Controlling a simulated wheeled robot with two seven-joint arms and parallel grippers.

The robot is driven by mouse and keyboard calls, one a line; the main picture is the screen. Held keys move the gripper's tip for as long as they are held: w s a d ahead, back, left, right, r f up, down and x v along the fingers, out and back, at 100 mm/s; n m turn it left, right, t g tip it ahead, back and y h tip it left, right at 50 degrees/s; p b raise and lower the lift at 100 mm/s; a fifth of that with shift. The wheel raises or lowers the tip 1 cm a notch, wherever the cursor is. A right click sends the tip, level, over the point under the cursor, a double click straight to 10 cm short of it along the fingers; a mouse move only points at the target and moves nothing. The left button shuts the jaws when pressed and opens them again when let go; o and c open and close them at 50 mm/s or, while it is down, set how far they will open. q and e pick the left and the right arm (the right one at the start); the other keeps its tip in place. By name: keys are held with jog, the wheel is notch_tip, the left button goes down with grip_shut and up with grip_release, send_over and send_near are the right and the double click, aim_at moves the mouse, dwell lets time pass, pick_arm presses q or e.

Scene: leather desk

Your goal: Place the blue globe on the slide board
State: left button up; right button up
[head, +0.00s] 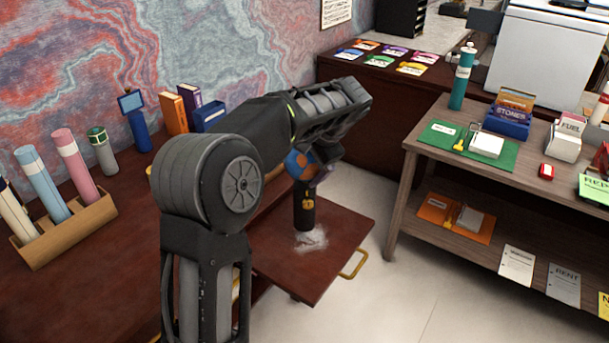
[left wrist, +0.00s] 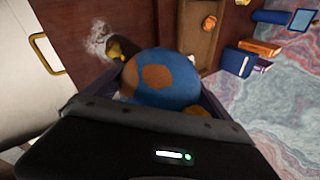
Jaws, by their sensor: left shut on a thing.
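The blue globe (head: 299,164) with orange-brown land patches is held in my left gripper (head: 318,174), above the slide board. In the left wrist view the globe (left wrist: 163,80) sits between the fingers, which are mostly hidden behind it and the wrist housing. The slide board (head: 345,225) is a dark red pull-out panel with a brass handle (head: 354,264). A dark cylinder (head: 304,207) with an orange mark stands on the board just below the globe; I cannot tell whether they touch. My right gripper is not in view.
A whitish patch (head: 311,240) marks the board by the cylinder's foot. My left arm hides part of the desk. A wooden holder with tubes (head: 66,232) stands at left. A two-tier side table (head: 415,140) with cards and boxes stands at right. The board's right part is clear.

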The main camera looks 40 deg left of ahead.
pick_arm(q)
jog(key=shift+r, duration=0.1)
jog(key=shift+f, duration=1.9)
jog(key=shift+f, duration=0.15)
jog(key=o, duration=1.7)
jog(key=shift+o, duration=0.2)
